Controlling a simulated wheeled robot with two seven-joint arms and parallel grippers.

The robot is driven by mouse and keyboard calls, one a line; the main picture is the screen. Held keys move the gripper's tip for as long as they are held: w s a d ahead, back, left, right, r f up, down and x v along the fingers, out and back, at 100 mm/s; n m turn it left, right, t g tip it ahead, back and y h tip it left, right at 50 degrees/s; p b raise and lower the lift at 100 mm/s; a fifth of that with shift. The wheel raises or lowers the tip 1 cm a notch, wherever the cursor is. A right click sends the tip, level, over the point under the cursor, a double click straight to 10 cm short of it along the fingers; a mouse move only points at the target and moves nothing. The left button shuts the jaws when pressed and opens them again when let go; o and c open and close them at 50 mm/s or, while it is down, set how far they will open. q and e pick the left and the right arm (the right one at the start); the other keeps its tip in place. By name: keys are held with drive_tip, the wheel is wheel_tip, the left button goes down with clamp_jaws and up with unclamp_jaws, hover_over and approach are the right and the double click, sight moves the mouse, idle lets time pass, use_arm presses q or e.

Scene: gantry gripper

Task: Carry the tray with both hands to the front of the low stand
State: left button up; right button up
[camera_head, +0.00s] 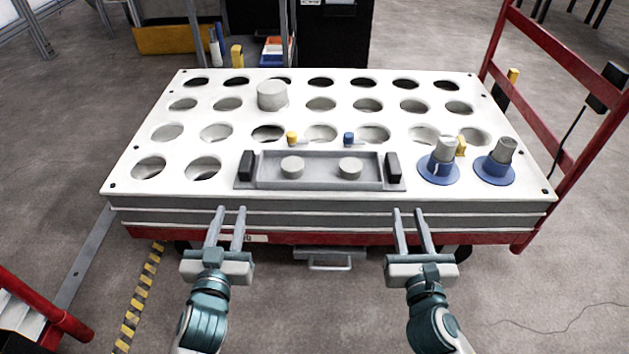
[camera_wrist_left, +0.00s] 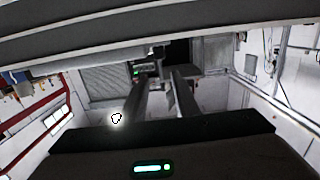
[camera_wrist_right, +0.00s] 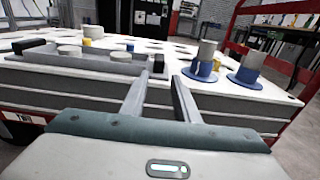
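A grey tray (camera_head: 320,183) lies on the front part of a white stand top with round holes. It has a black handle block at its left end (camera_head: 246,166) and another at its right end (camera_head: 393,168). Two grey round pieces sit in it. My left gripper (camera_head: 231,211) is open and empty in front of the stand's front edge, below and left of the tray. My right gripper (camera_head: 410,213) is open and empty at the front edge, below and right of the tray. The tray also shows in the right wrist view (camera_wrist_right: 85,66); the left wrist view does not show it clearly.
The white perforated top (camera_head: 130,178) rests on a red cart frame (camera_head: 375,238). Two blue-based grey cylinders (camera_head: 438,170) (camera_head: 495,170) stand right of the tray. A grey cylinder (camera_head: 272,96) stands further back. Small yellow (camera_head: 292,138) and blue (camera_head: 349,138) pieces sit behind the tray.

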sight(246, 160)
use_arm(q)
drive_tip(key=shift+w, duration=0.1)
use_arm(e)
drive_tip(key=shift+w, duration=0.1)
